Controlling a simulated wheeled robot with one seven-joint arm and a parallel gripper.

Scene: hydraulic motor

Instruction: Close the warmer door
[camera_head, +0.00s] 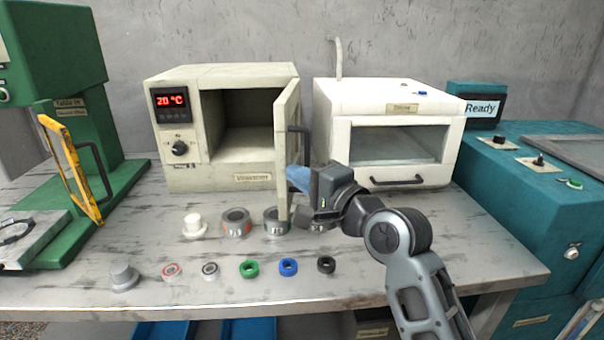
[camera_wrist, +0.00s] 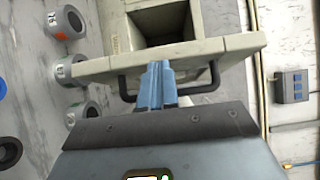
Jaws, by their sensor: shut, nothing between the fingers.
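The warmer (camera_head: 178,150) is a cream box with a red display reading 20 °C and an open, empty chamber. Its door (camera_head: 288,145) stands swung out toward the front on the right side, with a dark handle (camera_head: 304,141) on its outer face. My gripper (camera_head: 297,178) is at the outer face of the door, low and close to the handle. In the wrist view my gripper (camera_wrist: 157,68) has its blue fingers together, pointing at the door (camera_wrist: 205,48) between the two ends of the handle (camera_wrist: 124,84). I cannot tell whether the fingertips touch the door.
A white oven (camera_head: 395,130) with a window stands right of the warmer, behind my arm. Metal cylinders (camera_head: 236,222), a white part (camera_head: 194,227) and several coloured rings (camera_head: 288,267) lie in front. A green press (camera_head: 85,130) is at left, a teal cabinet (camera_head: 540,190) at right.

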